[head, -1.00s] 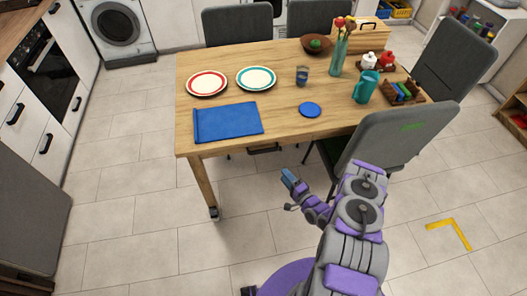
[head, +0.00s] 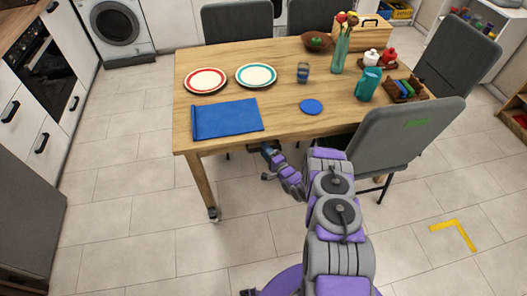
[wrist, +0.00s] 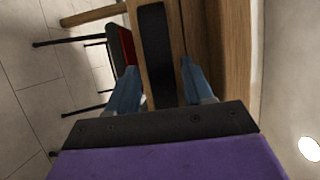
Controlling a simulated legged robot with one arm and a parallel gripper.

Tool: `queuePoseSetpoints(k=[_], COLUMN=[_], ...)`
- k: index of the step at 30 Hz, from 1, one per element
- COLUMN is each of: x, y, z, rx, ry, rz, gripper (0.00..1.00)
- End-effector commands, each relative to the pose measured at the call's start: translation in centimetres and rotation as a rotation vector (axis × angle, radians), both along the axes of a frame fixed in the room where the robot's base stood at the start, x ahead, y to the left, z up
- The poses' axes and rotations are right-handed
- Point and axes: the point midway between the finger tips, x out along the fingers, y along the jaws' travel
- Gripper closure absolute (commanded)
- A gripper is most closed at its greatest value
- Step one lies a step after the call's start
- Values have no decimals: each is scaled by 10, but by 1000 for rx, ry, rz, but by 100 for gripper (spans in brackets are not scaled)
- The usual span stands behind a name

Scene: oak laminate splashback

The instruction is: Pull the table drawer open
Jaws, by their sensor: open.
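The wooden table (head: 300,128) stands ahead of me, its front edge facing me. In the head view my gripper (head: 269,150) is just under that edge, at the drawer's place, and hides most of the drawer handle. In the wrist view the black bar handle (wrist: 156,50) runs up the picture on the wooden drawer front (wrist: 177,40). My gripper's blue fingers (wrist: 158,66) are apart, one on each side of the handle. I cannot tell whether either finger touches it. The drawer looks closed, its front close to the table edge.
A grey chair (head: 405,135) stands close to the right of my arm at the table. A blue placemat (head: 228,119), two plates, a blue coaster (head: 311,107) and a teal jug (head: 368,84) lie or stand on the tabletop. The floor left of my arm is clear.

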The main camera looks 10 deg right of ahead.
Motion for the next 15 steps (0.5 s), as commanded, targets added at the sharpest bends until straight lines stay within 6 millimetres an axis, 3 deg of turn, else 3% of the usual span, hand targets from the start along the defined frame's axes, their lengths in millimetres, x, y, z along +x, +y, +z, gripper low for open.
queuePoseSetpoints(k=[6, 15], x=[13, 14], y=[6, 6], z=[0, 0], rx=[2, 1], ry=[-1, -1], rz=[0, 0], gripper=[49, 51])
